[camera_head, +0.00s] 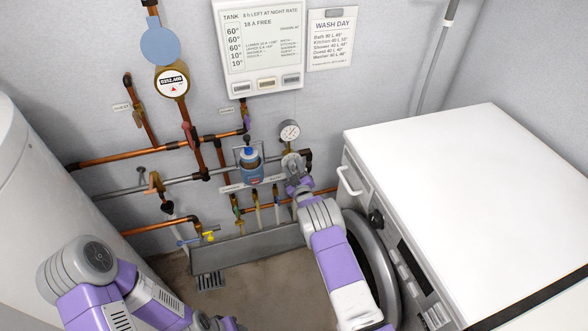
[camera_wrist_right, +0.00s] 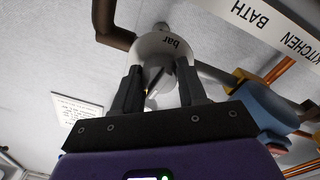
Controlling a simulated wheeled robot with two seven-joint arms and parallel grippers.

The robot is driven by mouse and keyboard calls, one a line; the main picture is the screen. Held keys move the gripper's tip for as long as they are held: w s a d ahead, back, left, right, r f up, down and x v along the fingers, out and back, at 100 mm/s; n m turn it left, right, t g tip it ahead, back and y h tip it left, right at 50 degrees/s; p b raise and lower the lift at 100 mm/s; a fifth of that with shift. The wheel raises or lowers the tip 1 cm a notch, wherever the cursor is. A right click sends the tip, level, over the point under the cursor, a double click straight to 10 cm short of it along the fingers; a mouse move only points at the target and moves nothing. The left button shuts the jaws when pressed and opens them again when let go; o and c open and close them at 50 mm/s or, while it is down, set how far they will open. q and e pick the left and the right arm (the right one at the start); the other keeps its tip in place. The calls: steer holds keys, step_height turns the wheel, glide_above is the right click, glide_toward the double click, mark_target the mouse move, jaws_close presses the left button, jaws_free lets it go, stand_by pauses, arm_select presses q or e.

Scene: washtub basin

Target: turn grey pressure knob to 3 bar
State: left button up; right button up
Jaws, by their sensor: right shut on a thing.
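The grey pressure knob (camera_wrist_right: 160,86) shows in the right wrist view between my right gripper's two dark fingers. Its disc-shaped scale plate (camera_wrist_right: 172,43) is behind it, with the word "bar" upside down. My right gripper (camera_wrist_right: 158,88) is shut on the knob, and the fingers hide part of it. In the head view my right gripper (camera_head: 296,170) reaches the pipework just below the round pressure gauge (camera_head: 289,131). The gauge needle is too small to read. The knob's setting cannot be read. My left arm comes in at the lower left; its gripper is not visible.
A blue-topped device (camera_head: 250,166) sits left of my right gripper. Copper pipes (camera_head: 150,155) and a grey trough (camera_head: 245,249) are nearby. A white washing machine (camera_head: 460,190) stands close on the right, a white tank (camera_head: 35,190) on the left. Notices hang above.

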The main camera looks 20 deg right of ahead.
steer(key=n, duration=0.6)
steer(key=shift+n, duration=0.6)
steer(key=o, duration=1)
steer(key=shift+o, duration=0.2)
steer(key=s+p, duration=0.3)
steer(key=s, duration=0.4)
steer(key=shift+s+d+f, duration=0.15)
steer(key=shift+s+f, duration=0.05)
steer(key=shift+s, duration=0.1)
